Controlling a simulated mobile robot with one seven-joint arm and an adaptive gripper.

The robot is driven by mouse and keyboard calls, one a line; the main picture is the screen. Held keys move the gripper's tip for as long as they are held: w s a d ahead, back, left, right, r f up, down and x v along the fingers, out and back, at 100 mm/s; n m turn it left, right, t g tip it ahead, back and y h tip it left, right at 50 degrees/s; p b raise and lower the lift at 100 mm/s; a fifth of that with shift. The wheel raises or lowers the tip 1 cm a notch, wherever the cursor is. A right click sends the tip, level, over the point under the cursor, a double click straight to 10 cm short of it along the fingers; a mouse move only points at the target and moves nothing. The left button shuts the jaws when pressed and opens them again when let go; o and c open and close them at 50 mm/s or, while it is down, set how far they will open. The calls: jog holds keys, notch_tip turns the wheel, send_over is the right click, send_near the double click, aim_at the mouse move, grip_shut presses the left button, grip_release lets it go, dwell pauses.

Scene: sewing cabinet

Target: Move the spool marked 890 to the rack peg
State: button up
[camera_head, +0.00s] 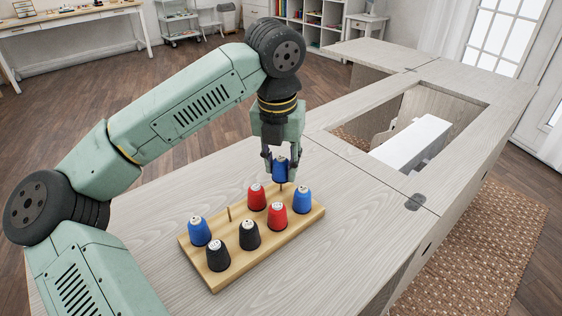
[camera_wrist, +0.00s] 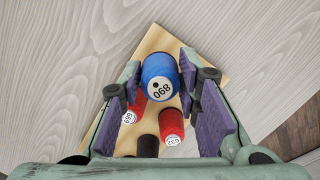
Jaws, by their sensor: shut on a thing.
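My gripper (camera_head: 281,163) is shut on a blue spool (camera_head: 281,170). In the wrist view my gripper (camera_wrist: 171,92) has its purple pads on either side of this blue spool (camera_wrist: 160,78), whose white top reads 890, upside down. The wooden rack (camera_head: 192,262) lies on the grey tabletop. In the head view the held spool is over the rack's far right end, and a short bit of peg (camera_head: 282,187) shows just below it. Another bare peg (camera_head: 229,214) stands in the far row, between a blue spool and a red spool.
The rack also holds red spools (camera_head: 257,198) (camera_head: 277,217), blue spools (camera_head: 302,200) (camera_head: 199,232) and black spools (camera_head: 249,235) (camera_head: 217,256). The right blue one stands close to my gripper. A cabinet opening with a white machine part (camera_head: 412,143) lies to the right. The tabletop around the rack is clear.

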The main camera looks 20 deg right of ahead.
jog(key=shift+f+b, duration=0.8)
jog(key=shift+f, duration=0.1)
jog(key=o, duration=0.9)
jog(key=r, duration=0.4)
jog(key=s+r, duration=0.1)
jog(key=r, duration=0.3)
jog(key=a+r, duration=0.1)
jog(key=r, duration=0.3)
jog(key=shift+s, duration=0.25)
jog(key=shift+s+f, duration=0.1)
